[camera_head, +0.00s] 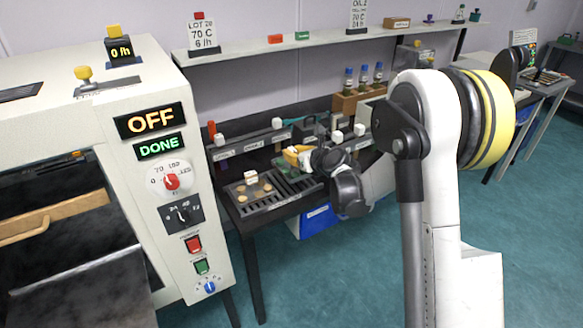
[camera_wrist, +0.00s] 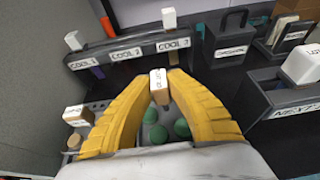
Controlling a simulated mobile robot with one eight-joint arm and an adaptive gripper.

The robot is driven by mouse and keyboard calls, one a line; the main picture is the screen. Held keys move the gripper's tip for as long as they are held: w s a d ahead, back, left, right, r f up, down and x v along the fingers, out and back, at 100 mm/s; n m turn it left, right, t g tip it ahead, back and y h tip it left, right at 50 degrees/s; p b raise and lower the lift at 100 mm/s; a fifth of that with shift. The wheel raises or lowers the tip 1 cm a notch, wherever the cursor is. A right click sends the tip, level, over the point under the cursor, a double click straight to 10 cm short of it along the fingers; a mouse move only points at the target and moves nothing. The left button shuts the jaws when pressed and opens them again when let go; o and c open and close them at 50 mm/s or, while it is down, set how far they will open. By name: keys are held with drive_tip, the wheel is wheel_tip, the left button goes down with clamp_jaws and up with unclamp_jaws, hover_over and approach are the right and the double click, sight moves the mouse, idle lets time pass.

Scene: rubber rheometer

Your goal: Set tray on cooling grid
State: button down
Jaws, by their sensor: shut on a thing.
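My gripper (camera_head: 296,154) has yellow fingers and is over the bench. In the wrist view the gripper (camera_wrist: 159,76) is shut on the white block handle (camera_wrist: 159,92) of a tray carrying green discs (camera_wrist: 181,128). Much of this tray is hidden by the fingers. The dark slatted cooling grid (camera_head: 298,187) lies on the bench below my gripper. I cannot tell whether the held tray touches it. Another tray with tan discs (camera_head: 252,192) and a white handle sits on the grid's left; its handle (camera_wrist: 77,115) also shows in the wrist view.
A rail labelled COOL 1, COOL 2 and COOL 3 (camera_wrist: 127,53) with white blocks stands behind the grid. A dark carrier (camera_wrist: 231,47) and a NEXT-labelled holder (camera_wrist: 285,97) stand to the right. The oven (camera_head: 150,200) reads OFF and DONE at left.

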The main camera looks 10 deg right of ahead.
drive_tip(key=shift+f+b, duration=0.6)
drive_tip(key=shift+f, duration=0.95)
drive_tip(key=shift+f, duration=0.15)
drive_tip(key=c, duration=1.4)
unclamp_jaws()
